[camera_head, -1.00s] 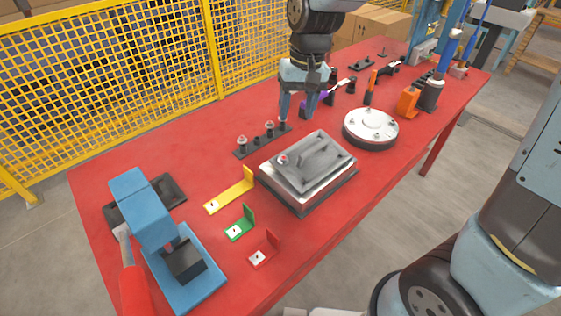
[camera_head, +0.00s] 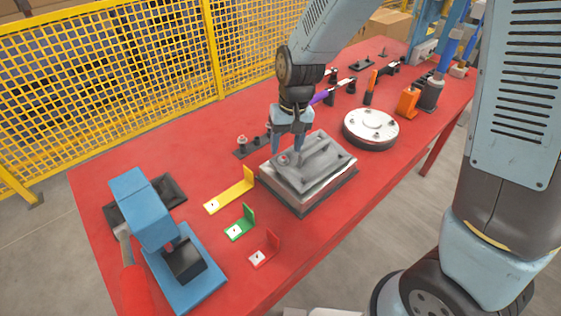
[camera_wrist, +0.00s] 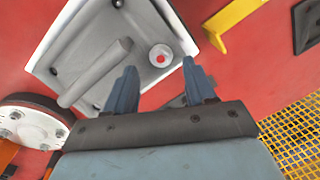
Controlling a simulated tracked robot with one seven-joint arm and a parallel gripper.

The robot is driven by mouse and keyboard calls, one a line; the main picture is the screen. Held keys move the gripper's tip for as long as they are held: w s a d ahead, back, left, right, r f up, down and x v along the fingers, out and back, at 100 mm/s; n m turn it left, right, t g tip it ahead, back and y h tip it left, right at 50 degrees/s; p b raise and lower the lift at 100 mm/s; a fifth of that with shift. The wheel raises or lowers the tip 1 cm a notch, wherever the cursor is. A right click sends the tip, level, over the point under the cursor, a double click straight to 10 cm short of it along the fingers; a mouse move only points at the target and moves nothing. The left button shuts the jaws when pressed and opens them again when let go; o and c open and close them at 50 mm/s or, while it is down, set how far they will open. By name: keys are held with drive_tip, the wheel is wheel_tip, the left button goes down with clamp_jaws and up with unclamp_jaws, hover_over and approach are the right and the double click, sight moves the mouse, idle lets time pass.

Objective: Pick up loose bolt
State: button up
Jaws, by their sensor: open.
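A bolt with a red centre and a pale round head or washer (camera_wrist: 160,57) sits near a corner of the grey metal cover (camera_wrist: 107,24) in the wrist view. In the head view the bolt (camera_head: 284,158) shows small on the cover (camera_head: 316,172), close to my fingers. My gripper (camera_head: 289,150) points down above that corner of the cover. In the wrist view my gripper (camera_wrist: 160,84) has its two fingers apart with nothing between them. The bolt lies just beyond the fingertips, between their lines. I cannot tell the exact height gap.
A black rack with bolts (camera_head: 240,153) stands just behind the cover. Yellow (camera_head: 229,198), green (camera_head: 239,228) and red (camera_head: 262,256) brackets lie left of it. A round flange (camera_head: 370,128) sits to the right. A blue press (camera_head: 150,210) stands at the near left.

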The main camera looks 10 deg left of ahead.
sight(284, 156)
drive_tip(key=shift+a+f, duration=0.15)
drive_tip(key=shift+f, duration=0.8)
drive_tip(key=shift+a+f, duration=0.1)
drive_tip(key=shift+f, duration=0.85)
drive_tip(key=shift+s, duration=0.1)
drive_tip(key=c, duration=1)
drive_tip(key=shift+r, duration=0.1)
